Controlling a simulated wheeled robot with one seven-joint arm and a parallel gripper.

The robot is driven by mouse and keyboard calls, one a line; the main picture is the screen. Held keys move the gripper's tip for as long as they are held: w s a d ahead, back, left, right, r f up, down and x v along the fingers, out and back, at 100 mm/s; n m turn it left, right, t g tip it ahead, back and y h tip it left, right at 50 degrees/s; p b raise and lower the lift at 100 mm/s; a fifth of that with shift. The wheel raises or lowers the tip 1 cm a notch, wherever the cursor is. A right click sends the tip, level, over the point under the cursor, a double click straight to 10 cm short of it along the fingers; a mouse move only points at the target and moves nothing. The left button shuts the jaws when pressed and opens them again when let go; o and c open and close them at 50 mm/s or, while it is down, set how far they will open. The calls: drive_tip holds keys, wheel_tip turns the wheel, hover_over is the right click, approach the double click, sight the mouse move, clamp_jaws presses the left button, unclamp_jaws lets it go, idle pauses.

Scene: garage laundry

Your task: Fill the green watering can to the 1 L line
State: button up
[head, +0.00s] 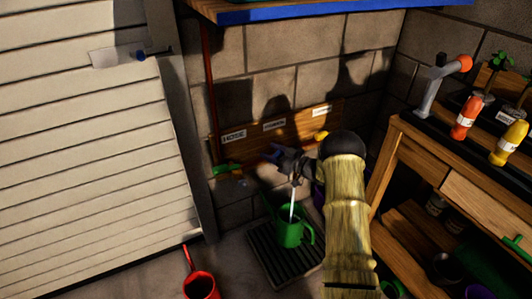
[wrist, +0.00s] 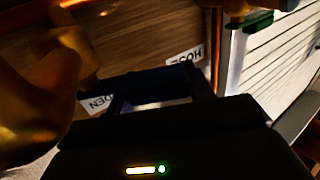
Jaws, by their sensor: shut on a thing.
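The green watering can (head: 291,233) stands upright on a black slatted grate (head: 262,262) on the floor. A thin pale stream (head: 292,204) runs down from just below my gripper into the can's top. The water level and the 1 L line are not readable. My gripper (head: 284,158) is at the middle tap, under the middle label (head: 274,124). It is shut on what looks like a dark blue tap handle (head: 270,154).
A green-handled tap (head: 226,168) sits under the HOSE label (head: 233,135), and a yellow-handled tap (head: 321,135) is to the right. A red can (head: 200,286) stands on the floor. A wooden bench (head: 440,150) with bottles is at right, a shutter door (head: 90,150) at left.

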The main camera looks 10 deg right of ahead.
idle(0.3)
drive_tip(key=o, duration=1.4)
drive_tip(key=p+v, duration=0.4)
drive_tip(key=v, duration=1.3)
drive_tip(key=shift+s+d, duration=0.15)
drive_tip(key=shift+s, duration=0.1)
drive_tip(key=shift+r, duration=0.1)
